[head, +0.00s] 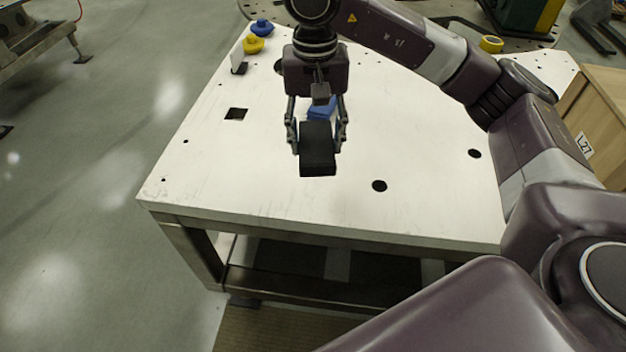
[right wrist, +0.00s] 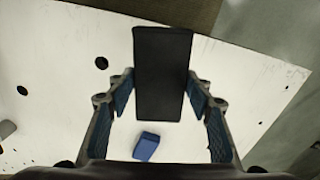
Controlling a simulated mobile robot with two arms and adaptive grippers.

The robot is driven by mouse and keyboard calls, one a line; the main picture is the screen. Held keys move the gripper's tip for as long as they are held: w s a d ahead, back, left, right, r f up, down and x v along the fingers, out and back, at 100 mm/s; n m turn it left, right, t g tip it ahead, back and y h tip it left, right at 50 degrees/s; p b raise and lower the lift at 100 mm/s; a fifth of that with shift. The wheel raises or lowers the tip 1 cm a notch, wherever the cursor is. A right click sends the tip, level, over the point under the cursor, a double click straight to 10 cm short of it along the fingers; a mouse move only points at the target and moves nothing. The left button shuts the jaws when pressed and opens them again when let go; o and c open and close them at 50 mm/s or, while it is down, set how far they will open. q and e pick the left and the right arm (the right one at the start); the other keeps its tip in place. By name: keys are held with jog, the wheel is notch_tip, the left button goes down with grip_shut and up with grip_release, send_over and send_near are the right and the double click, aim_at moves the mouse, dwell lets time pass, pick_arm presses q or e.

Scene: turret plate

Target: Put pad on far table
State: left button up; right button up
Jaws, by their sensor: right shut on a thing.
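The pad is a black block (head: 318,158) held by my right gripper (head: 318,140) above the white table (head: 240,180). In the right wrist view the pad (right wrist: 162,70) sits between the two fingers of the right gripper (right wrist: 160,90), its long side pointing away from the palm. A blue block (head: 322,105) lies on the table behind the gripper and partly hidden by it; it also shows in the right wrist view (right wrist: 146,146). My left gripper is not in view. Which table the task calls far, I cannot tell.
Blue (head: 262,27) and yellow (head: 253,44) knobbed pieces stand at the table's back left, near a small white upright plate (head: 237,61). A yellow ring (head: 491,44) lies at the back right. A wooden crate (head: 598,115) stands right of the table. The table has several holes; its front left is clear.

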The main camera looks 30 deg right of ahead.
jog(key=w+r, duration=0.1)
jog(key=w+d+r+m, duration=0.1)
jog(key=r, duration=0.1)
jog(key=w+r+m, duration=0.1)
jog(key=shift+w+d+r, duration=0.1)
jog(key=shift+d+r, duration=0.2)
jog(key=shift+d, duration=0.05)
jog(key=shift+w+f, duration=0.1)
jog(key=shift+f, duration=0.05)
jog(key=p, duration=0.2)
send_over(316, 187)
notch_tip(316, 187, down, 14)
jog(key=shift+f, duration=0.25)
notch_tip(316, 187, down, 5)
jog(key=shift+r+p, duration=0.1)
jog(key=shift+p, duration=0.55)
jog(key=shift+f+b, duration=0.25)
jog(key=shift+b, duration=0.05)
jog(key=o, duration=1.1)
jog(key=shift+o, duration=0.2)
